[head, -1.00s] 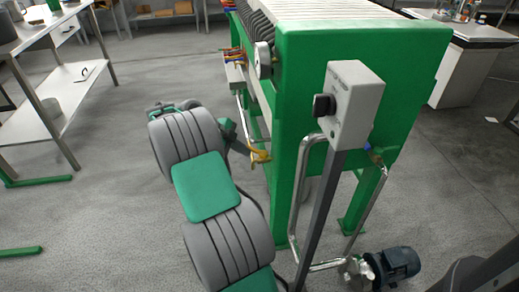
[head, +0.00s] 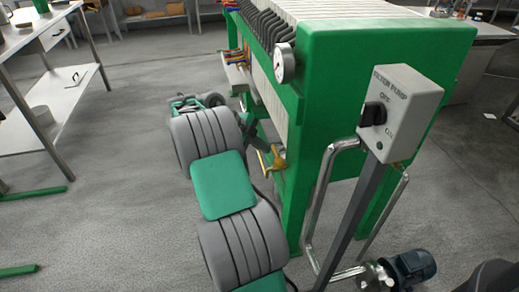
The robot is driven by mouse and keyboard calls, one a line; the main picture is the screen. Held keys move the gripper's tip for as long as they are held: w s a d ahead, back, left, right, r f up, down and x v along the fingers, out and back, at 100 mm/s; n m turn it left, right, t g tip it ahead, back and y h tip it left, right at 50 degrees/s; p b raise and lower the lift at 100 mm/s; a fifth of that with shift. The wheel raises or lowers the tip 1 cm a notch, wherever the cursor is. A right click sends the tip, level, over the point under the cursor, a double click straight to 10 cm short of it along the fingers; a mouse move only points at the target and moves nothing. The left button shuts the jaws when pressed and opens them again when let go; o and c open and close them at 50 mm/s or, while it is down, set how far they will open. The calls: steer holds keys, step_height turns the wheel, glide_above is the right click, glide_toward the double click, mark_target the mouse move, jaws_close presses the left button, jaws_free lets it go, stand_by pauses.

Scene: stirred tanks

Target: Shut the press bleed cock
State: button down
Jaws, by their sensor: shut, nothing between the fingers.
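The green filter press (head: 385,45) stands at the centre right, with a row of pale plates on top. On its left side, small cocks with red, blue and yellow handles (head: 236,50) sit above a grey trough. I cannot tell which fitting is the bleed cock; a blue-handled fitting at the press end, seen earlier, is now hidden behind the switch box. My gripper (head: 272,168) shows as a small yellow shape beside the press's left side, below the trough. It is shut and empty. Whether it touches the press is unclear.
A grey filter pump switch box (head: 402,110) on a post stands before the press, with a bent metal pipe (head: 319,195) and a blue pump motor (head: 412,266) below. A round gauge (head: 285,63) sits on the press.

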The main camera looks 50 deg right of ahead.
steer(key=shift+s+d+r, duration=0.1)
steer(key=shift+s+d, duration=0.1)
steer(key=shift+d, duration=0.15)
stand_by(0.3)
steer(key=w+a+r+p, duration=0.5)
steer(key=w+r+p, duration=0.15)
steer(key=w, duration=0.25)
steer(key=w+a+r+n+t+y+p, duration=0.1)
steer(key=a+r+n+t+p, duration=0.2)
steer(key=a+r+n+p, duration=0.45)
steer(key=w+a+r+n+t+p, duration=0.25)
steer(key=a+r+n+p, duration=0.25)
steer(key=a+r+n, duration=0.6)
steer(key=s+a+r+n+t+y+p, duration=0.1)
steer(key=s+a+r+n+y+p, duration=0.1)
steer(key=s+a+n, duration=0.5)
steer(key=s+a+r+n+t+y+p, duration=0.1)
steer(key=s+a+r+n+y+p, duration=0.2)
steer(key=a, duration=1)
steer(key=s+r+n+p, duration=0.2)
steer(key=s+n+p, duration=0.2)
steer(key=n, duration=0.2)
steer(key=shift+s+t, duration=0.35)
steer(key=shift+s, duration=0.05)
